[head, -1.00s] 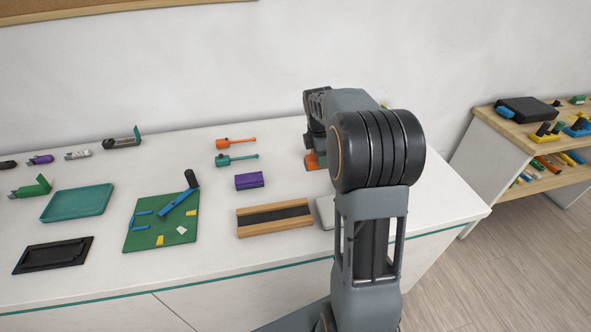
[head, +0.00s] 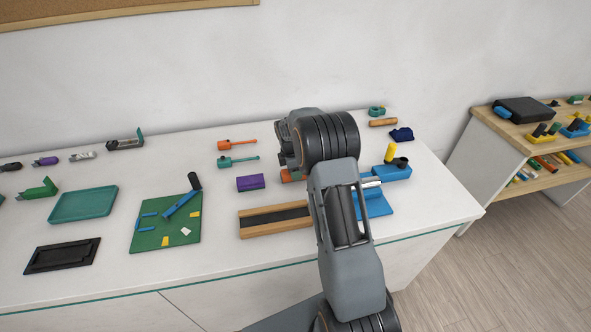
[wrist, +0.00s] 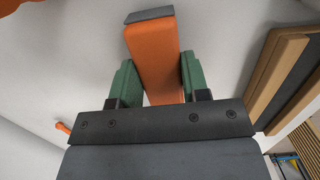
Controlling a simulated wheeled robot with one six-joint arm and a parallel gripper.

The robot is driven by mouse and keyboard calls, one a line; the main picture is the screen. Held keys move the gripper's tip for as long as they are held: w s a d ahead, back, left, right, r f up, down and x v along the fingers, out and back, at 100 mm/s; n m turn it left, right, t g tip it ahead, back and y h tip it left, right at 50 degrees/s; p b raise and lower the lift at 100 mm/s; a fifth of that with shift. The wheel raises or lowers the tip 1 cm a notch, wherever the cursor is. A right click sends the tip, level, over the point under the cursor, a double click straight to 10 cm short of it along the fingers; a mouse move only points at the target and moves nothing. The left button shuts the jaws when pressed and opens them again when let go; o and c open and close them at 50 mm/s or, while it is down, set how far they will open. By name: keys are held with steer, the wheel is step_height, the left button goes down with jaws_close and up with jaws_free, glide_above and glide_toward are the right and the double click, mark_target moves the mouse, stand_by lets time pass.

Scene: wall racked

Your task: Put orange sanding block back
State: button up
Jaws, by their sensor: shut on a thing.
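The orange sanding block (wrist: 155,50) has a dark grey end face at the top of the wrist view. My gripper (wrist: 157,72) is shut on it, with one green finger pressed on each side. In the head view only a little of the orange block (head: 291,177) shows, beside the purple block (head: 250,183) and behind the wooden tray with a dark strip. My arm hides the rest of it and the gripper's fingers. I cannot tell whether the block touches the table.
The wooden tray (head: 247,224) lies in front of the purple block and also shows in the wrist view (wrist: 268,85). Orange and teal handled tools (head: 238,161) lie behind. A green board (head: 150,236) is left; a blue fixture (head: 393,173) is right of my arm.

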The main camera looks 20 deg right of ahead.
steer(key=shift+f, duration=0.2)
steer(key=shift+f, duration=0.25)
steer(key=o, duration=0.9)
steer(key=shift+r, duration=0.15)
